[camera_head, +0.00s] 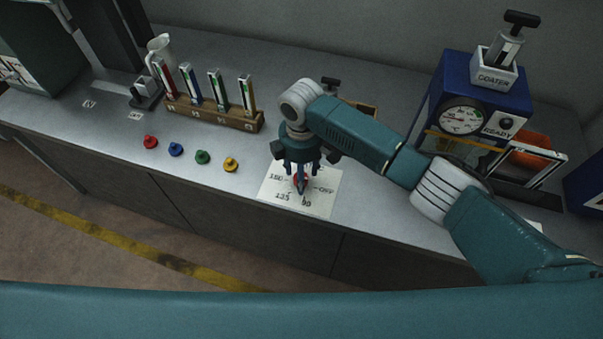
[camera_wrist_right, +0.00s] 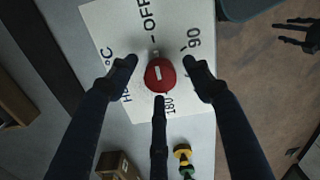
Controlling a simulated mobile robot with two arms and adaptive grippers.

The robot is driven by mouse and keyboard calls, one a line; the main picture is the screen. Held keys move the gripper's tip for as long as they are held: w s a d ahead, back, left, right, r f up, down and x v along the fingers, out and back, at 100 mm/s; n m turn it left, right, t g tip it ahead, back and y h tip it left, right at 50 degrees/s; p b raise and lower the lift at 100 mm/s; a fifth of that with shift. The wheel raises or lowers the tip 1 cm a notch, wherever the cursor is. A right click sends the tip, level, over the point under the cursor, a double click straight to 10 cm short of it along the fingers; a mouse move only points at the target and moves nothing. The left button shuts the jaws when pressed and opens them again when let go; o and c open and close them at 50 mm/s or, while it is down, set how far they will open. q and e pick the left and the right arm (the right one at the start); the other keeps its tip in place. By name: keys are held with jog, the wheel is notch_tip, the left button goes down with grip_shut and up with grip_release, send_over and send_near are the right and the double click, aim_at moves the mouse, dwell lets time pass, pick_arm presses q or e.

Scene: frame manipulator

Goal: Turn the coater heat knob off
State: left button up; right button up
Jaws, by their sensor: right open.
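The heat knob (camera_wrist_right: 160,75) is red and round with a short white mark on top. It sits on a white dial card (camera_head: 320,205) printed with OFF, 90, 180 and other numbers. My right gripper (camera_head: 302,180) points down over the knob, which it partly hides in the head view. In the right wrist view, the right gripper's dark fingers (camera_wrist_right: 162,75) stand spread around the knob, two at its sides and one below it. I cannot tell whether any finger touches it. A dark gripper (camera_wrist_right: 290,30), seemingly my left, shows small at the upper right edge of the wrist view.
The blue coater (camera_head: 480,95) with its gauge (camera_head: 462,118) stands at the back right. Red (camera_head: 150,142), blue (camera_head: 176,149), green (camera_head: 202,157) and yellow (camera_head: 231,164) knobs line the counter's front left. A wooden rack (camera_head: 212,113) stands behind them.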

notch_tip(320, 180, up, 12)
dwell(0.4)
jog(key=shift+s+f, duration=0.1)
jog(key=shift+f, duration=0.05)
